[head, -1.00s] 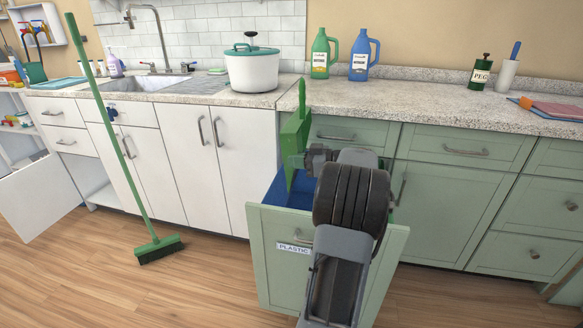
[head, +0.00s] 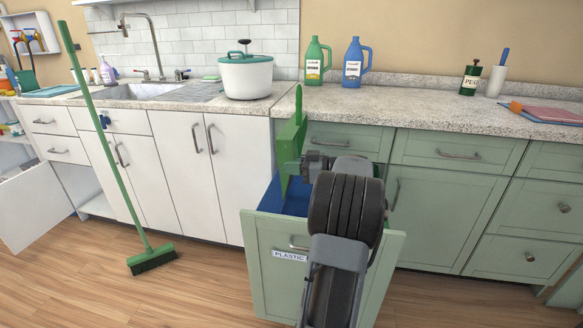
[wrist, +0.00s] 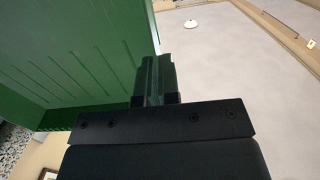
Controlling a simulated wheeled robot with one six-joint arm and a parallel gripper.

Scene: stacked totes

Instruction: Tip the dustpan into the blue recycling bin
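A green dustpan (head: 292,148) stands on edge, its handle pointing up, at the mouth of a pulled-out drawer marked PLASTIC. The blue recycling bin (head: 296,200) sits inside that drawer, largely hidden by my arm and the drawer front. My gripper (head: 298,167) is at the right side of the dustpan. In the wrist view, the fingers (wrist: 156,97) are closed on a green part of the dustpan, and its ridged pan (wrist: 75,55) fills the upper left. I cannot see what is in the bin or whether debris is on the pan.
The open drawer front (head: 275,265) stands out from the green cabinets. A green broom (head: 112,160) leans against the white cabinets on the left. A pot (head: 247,77) and green and blue bottles (head: 354,63) stand on the counter.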

